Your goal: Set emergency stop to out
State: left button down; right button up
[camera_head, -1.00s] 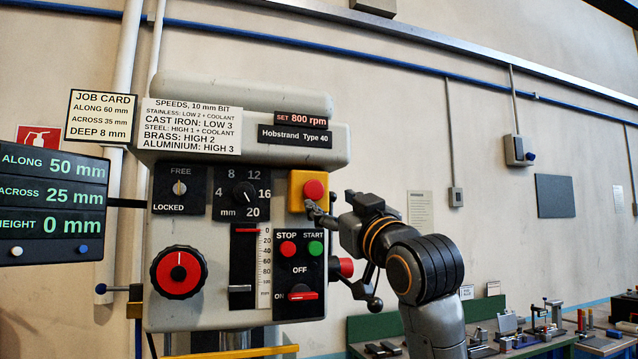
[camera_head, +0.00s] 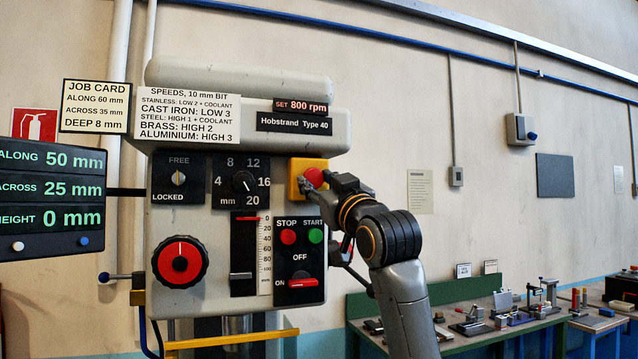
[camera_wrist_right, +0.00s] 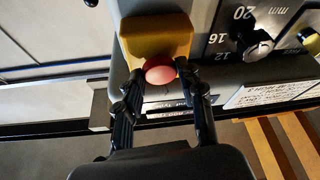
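The emergency stop is a red round button (camera_head: 316,177) on a yellow box (camera_head: 294,166) at the upper right of the drill's front panel. My right gripper (camera_head: 308,182) is at the button, coming from the right, and covers part of it. In the right wrist view the red button (camera_wrist_right: 159,70) sits between the fingertips of my right gripper (camera_wrist_right: 160,76), one on each side, in front of the yellow box (camera_wrist_right: 155,35). The fingers are apart; I cannot tell whether they touch the button. My left gripper is not in view.
Below the yellow box are the red stop (camera_head: 288,237) and green start (camera_head: 315,236) buttons and a red on/off switch (camera_head: 303,282). The size dial (camera_head: 243,182) is just left. A workbench (camera_head: 470,338) with tools stands at the lower right.

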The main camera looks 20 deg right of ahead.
grip_shut()
jog(key=shift+s+f, duration=0.15)
jog(key=shift+s, duration=0.75)
jog(key=o, duration=0.7)
grip_release()
jog(key=shift+w, duration=0.1)
jog(key=o, duration=0.4)
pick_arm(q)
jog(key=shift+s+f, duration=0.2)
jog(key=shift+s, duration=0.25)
pick_arm(e)
jog(key=shift+s, duration=0.2)
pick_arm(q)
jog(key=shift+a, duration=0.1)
